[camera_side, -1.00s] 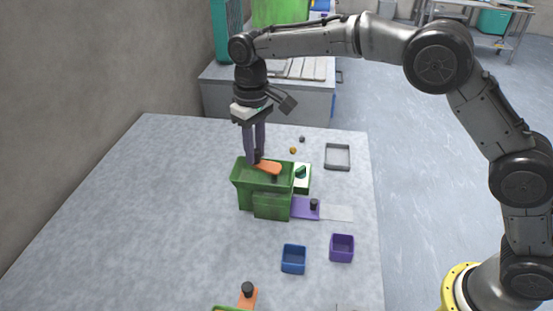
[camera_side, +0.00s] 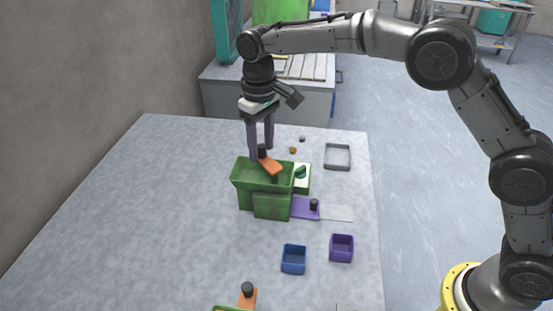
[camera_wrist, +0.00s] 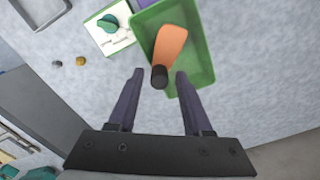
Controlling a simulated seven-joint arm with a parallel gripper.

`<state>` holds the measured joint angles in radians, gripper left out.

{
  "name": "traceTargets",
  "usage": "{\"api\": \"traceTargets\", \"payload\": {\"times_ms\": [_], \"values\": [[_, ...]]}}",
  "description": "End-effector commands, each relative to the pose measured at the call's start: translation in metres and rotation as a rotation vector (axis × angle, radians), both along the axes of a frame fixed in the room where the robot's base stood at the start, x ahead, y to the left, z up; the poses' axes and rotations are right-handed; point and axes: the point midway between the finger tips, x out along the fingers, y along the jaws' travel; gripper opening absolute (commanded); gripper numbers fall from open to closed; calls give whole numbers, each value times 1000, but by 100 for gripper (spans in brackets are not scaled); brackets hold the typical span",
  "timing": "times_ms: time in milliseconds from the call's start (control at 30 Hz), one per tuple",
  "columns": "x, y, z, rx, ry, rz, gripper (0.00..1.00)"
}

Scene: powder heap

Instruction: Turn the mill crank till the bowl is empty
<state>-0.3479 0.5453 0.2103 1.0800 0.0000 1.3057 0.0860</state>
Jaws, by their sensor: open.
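The green mill (camera_side: 272,206) stands on the grey table with its open bowl (camera_side: 243,178) on top. The orange crank (camera_side: 270,166) lies over the bowl and carries an upright black knob (camera_side: 262,151). The crank (camera_wrist: 170,48) and knob (camera_wrist: 158,77) also show in the wrist view. The visible inside of the bowl (camera_wrist: 196,60) is plain green; I make out no powder there. My gripper (camera_side: 261,156) is open and points down, with one finger on each side of the knob. In the wrist view its fingertips (camera_wrist: 158,73) are apart, with gaps beside the knob.
A white panel with a green dial (camera_wrist: 110,24) adjoins the mill. A purple slide with a black knob (camera_side: 314,204) sticks out right. Blue (camera_side: 293,259) and purple (camera_side: 342,248) boxes stand in front. A grey tray (camera_side: 338,157) lies behind right. The table's left is clear.

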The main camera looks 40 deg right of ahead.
Motion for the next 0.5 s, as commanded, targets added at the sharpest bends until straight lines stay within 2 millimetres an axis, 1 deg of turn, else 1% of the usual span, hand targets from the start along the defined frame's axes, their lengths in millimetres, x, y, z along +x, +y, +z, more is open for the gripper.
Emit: {"api": "traceTargets", "payload": {"times_ms": [167,500], "values": [[1,0,5,1,-2,0,50],[1,0,35,1,-2,0,50]]}}
